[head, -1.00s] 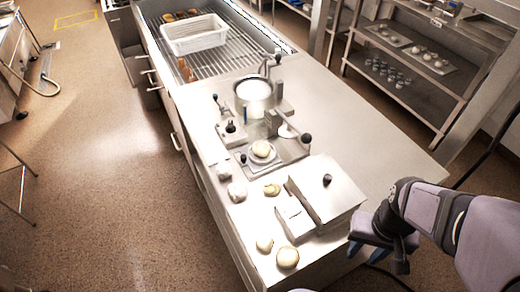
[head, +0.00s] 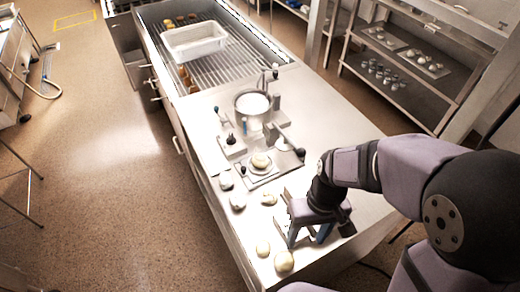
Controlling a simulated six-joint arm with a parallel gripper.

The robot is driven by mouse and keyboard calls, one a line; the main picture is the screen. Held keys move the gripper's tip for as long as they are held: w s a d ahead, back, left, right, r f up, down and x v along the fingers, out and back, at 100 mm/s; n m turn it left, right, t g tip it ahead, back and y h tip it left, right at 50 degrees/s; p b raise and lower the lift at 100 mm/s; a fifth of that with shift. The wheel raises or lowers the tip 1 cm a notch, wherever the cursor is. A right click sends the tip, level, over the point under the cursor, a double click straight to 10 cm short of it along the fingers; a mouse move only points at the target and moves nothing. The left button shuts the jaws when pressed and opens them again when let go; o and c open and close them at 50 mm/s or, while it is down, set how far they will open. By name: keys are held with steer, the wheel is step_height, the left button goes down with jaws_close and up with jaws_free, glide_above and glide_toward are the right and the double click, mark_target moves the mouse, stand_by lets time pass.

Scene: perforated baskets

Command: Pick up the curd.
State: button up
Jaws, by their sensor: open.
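Several round, pale cream lumps that look like curds lie on the near part of the steel counter; I cannot tell which one is meant. Two are at the near edge, a smaller curd (head: 263,248) and a larger curd (head: 284,261). Others lie farther back, a curd (head: 269,198), a paler lump (head: 237,202) and another lump (head: 226,180). One more curd (head: 260,160) sits on a small plate of the metal device.
Farther back stand a metal pot (head: 251,104) and a small fixture with black knobs (head: 231,143). A white basket (head: 194,40) rests on the slatted rack. Shelves (head: 400,85) stand at the right.

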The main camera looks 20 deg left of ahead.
steer(key=shift+n, duration=0.7)
steer(key=a, duration=0.3)
steer(key=w+a, duration=0.1)
steer(key=shift+a+r+b, duration=0.15)
steer(key=shift+r+b, duration=0.2)
steer(key=shift+r, duration=0.05)
steer(key=w+a+n+t+y+b, duration=0.1)
steer(key=w+a+t+b, duration=0.15)
steer(key=w+a, duration=0.75)
steer(key=t+y+b, duration=0.1)
steer(key=t+b, duration=0.2)
steer(key=b, duration=0.1)
glide_toward(260, 158)
steer(key=f, duration=0.2)
steer(key=shift+m, duration=0.4)
steer(key=shift+w+p+x, duration=0.15)
steer(key=shift+p+x, duration=0.65)
steer(key=shift+x, duration=1.05)
steer(key=shift+w+p+x, duration=0.1)
steer(key=shift+p+x, duration=0.65)
steer(key=shift+x, duration=1.05)
steer(key=shift+a+r, duration=0.1)
steer(key=c, duration=0.9)
steer(key=shift+c, duration=0.2)
